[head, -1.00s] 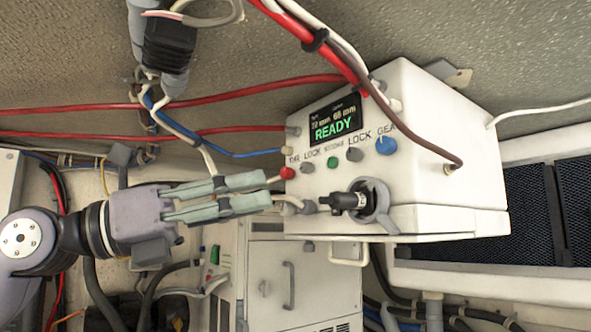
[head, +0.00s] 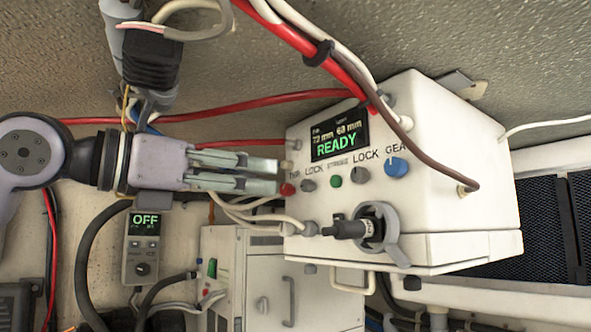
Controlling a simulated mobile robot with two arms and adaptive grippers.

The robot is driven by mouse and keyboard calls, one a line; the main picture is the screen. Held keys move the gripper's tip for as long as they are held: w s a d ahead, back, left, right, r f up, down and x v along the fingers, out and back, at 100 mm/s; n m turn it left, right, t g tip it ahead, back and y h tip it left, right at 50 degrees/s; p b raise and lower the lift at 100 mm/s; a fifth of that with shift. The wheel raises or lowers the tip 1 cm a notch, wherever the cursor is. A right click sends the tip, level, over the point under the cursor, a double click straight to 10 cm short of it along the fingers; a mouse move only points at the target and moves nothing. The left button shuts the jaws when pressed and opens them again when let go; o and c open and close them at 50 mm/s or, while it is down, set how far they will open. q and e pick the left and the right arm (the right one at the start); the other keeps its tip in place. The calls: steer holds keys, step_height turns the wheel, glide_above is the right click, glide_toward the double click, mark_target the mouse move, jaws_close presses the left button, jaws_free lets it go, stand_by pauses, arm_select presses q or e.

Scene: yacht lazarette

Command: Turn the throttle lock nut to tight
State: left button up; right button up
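The white control box (head: 460,225) hangs right of centre, tilted, with a screen (head: 340,134) reading READY. On its front face are a red THR knob (head: 287,189), a small grey nut (head: 308,185) under the first LOCK label, a green button (head: 336,181), a second grey nut (head: 361,175) under the other LOCK label, and a blue GEAR knob (head: 397,167). My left gripper (head: 277,175) is left of the box, fingers pointing right, slightly apart with nothing seen between them. Its lower fingertip is close to the red knob; contact cannot be told. My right gripper is out of view.
A black plug on a grey ring socket (head: 378,228) juts from the box's lower front. Red, brown and white cables cross above and beside the box. A small controller (head: 143,245) reading OFF is below my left arm. A white cabinet (head: 300,290) stands below.

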mark_target(304, 185)
arm_select(q)
steer(key=p+x, duration=0.2)
steer(key=x, duration=0.6)
steer(key=shift+p, duration=0.4)
steer(key=shift+a, duration=0.1)
steer(key=shift+s, duration=0.1)
jaws_close()
